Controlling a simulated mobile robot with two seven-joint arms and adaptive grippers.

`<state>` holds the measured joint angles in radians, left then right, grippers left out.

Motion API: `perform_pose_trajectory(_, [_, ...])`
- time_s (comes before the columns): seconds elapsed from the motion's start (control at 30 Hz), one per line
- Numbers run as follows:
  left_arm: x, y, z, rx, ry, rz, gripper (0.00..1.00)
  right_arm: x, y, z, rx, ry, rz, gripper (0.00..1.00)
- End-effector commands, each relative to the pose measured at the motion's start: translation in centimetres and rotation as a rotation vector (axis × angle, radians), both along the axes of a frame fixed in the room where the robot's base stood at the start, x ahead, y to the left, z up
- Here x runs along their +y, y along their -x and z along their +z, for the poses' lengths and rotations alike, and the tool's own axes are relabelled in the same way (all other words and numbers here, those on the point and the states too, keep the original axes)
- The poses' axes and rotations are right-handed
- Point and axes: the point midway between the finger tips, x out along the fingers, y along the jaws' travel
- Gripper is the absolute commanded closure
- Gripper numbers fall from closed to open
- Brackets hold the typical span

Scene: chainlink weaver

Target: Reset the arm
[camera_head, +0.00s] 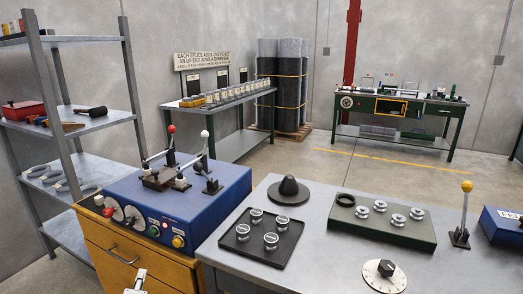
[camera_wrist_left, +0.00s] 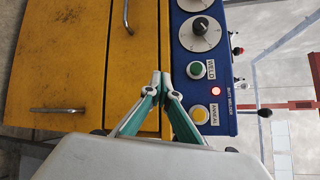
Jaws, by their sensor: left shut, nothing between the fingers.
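My left gripper (camera_head: 138,281) just enters the bottom edge of the head view, in front of the yellow cabinet (camera_head: 115,250). In the left wrist view the gripper (camera_wrist_left: 161,76) has its two green-padded fingers together at the tips, with nothing between them. It points at the seam between the yellow drawers (camera_wrist_left: 55,60) and the blue butt welder (camera_wrist_left: 212,100). I cannot tell whether the tips touch either. The right gripper does not show in either view.
The blue welder (camera_head: 205,205) with upright levers stands on the cabinet. To the right a grey table (camera_head: 330,265) bears a black tray (camera_head: 240,254), a green block (camera_head: 400,235), a dial (camera_head: 384,280) and a yellow-knobbed lever (camera_head: 466,187). A metal shelf (camera_head: 75,40) stands at left.

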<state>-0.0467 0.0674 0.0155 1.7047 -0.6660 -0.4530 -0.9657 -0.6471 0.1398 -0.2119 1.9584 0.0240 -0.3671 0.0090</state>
Motion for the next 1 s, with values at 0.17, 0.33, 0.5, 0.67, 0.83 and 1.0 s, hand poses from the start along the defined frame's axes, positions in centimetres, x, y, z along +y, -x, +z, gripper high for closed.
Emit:
perform_pose_trajectory(0.17, [-6.3,8.5,-7.8,0.049,0.536,-0.018,1.0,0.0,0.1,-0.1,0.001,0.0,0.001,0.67])
perform_pose_trajectory(0.33, [-12.2,17.1,-12.6,0.126,1.049,0.061,1.0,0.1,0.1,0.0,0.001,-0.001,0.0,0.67])
perform_pose_trajectory(0.5, [-16.6,24.0,-14.7,0.201,1.441,0.19,1.0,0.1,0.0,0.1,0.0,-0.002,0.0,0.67])
perform_pose_trajectory(0.67, [-18.7,27.2,-15.3,0.235,1.622,0.272,1.0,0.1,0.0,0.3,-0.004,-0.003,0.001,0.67])
perform_pose_trajectory(0.83, [-19.0,27.7,-15.3,0.24,1.657,0.288,1.0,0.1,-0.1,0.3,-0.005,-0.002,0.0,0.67])
perform_pose_trajectory(1.0, [-19.0,27.6,-15.3,0.24,1.654,0.287,1.0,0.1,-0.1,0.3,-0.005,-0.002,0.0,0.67])
